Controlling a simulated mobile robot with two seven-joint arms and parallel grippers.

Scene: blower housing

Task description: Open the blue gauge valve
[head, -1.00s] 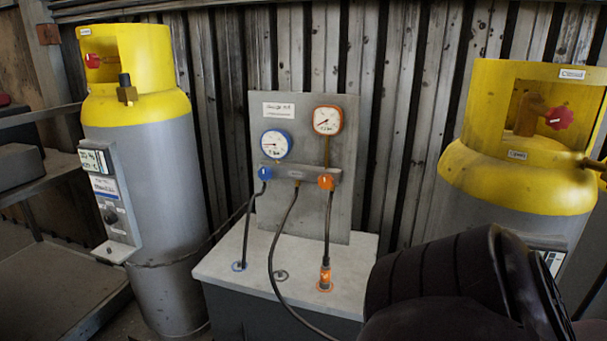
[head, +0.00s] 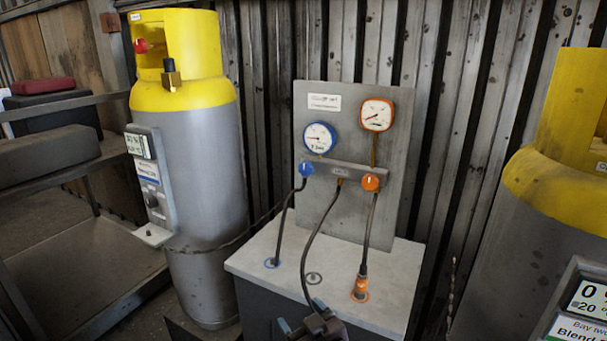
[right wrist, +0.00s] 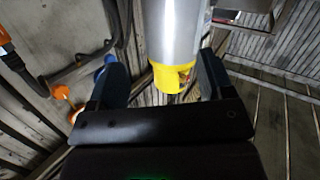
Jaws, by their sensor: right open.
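The blue gauge valve (head: 306,169) is a small round blue knob with a white mark. It sits on the grey manifold bar below the blue-rimmed gauge (head: 319,137). My right gripper (head: 302,314) is at the bottom of the head view, below the valve and apart from it, in front of the bench. In the right wrist view its fingers (right wrist: 161,76) are spread with nothing gripped. A blue part, apparently the valve (right wrist: 106,62), shows by the left finger there, partly hidden. My left gripper is not in view.
The orange valve (head: 370,182) and orange gauge (head: 377,114) are close on the right. Dark hoses (head: 322,230) hang in front of the panel (head: 398,150). Yellow-topped cylinders stand at left (head: 200,190) and right (head: 560,190). The bench top (head: 395,285) is mostly clear.

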